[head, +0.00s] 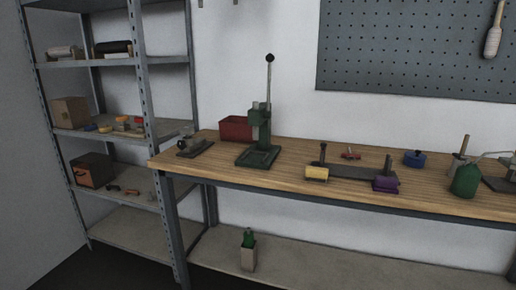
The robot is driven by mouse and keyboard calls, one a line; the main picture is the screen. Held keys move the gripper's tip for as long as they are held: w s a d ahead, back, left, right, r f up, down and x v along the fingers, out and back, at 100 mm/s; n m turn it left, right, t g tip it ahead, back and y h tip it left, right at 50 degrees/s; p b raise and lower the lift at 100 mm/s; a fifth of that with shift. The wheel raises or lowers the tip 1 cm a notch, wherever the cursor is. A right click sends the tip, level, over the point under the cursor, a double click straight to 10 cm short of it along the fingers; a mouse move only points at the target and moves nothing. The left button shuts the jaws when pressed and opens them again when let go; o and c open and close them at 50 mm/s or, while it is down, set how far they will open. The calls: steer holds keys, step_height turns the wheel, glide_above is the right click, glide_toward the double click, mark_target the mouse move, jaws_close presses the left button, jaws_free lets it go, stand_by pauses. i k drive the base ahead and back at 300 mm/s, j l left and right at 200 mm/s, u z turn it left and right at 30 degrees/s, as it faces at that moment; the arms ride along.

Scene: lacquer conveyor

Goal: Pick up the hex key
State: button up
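I cannot pick out a hex key for certain at this distance. Small items that I cannot name lie on the third shelf of the grey rack at the left, among them a reddish piece (113,188). A small red item (350,154) lies on the wooden workbench (225,147) behind a long dark bar (352,171). My gripper is not in view.
A green lever press (258,150) stands on the bench beside a red bin (236,128). Yellow (317,173) and purple (386,184) blocks sit by the bar. The shelving rack (151,100) adjoins the bench's left end.

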mark_target(349, 156)
steer(key=i+l+u, duration=0.2)
steer(key=i+l, duration=0.15)
steer(key=l, duration=0.25)
steer(key=i+l+u, duration=0.15)
steer(key=l, duration=0.2)
steer(key=i+l+u, duration=0.1)
steer(key=l, duration=0.25)
steer(key=i+l+u, duration=0.1)
steer(key=l, duration=0.25)
steer(key=i, duration=0.1)
